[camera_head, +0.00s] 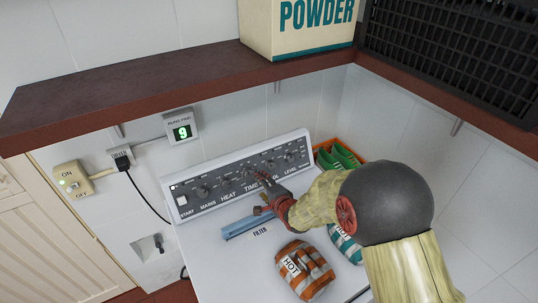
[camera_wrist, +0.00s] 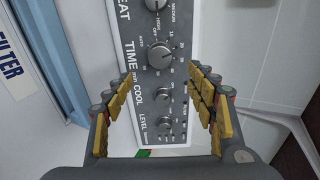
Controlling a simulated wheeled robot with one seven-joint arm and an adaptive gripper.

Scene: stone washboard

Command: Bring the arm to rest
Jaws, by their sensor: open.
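My arm reaches in from the lower right of the head view. My gripper (camera_head: 262,188) is in front of the dryer's control panel (camera_head: 215,193), near the TIME and COOL labels, and hides part of it. In the wrist view my gripper (camera_wrist: 160,82) is open, with yellow-padded fingers apart on both sides of the panel. Between and beyond them are the TIME knob (camera_wrist: 160,54) and smaller knobs, including one by LEVEL (camera_wrist: 165,126). I see nothing held, and cannot tell whether a fingertip touches the panel.
A brown shelf (camera_head: 150,88) with a POWDER box (camera_head: 300,28) and black crate (camera_head: 455,55) overhangs the back. On the white top are a blue FILTER piece (camera_head: 250,222), an orange-striped HOT bundle (camera_head: 304,270) and a teal-striped bundle (camera_head: 345,243). An orange bin (camera_head: 325,146) stands behind.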

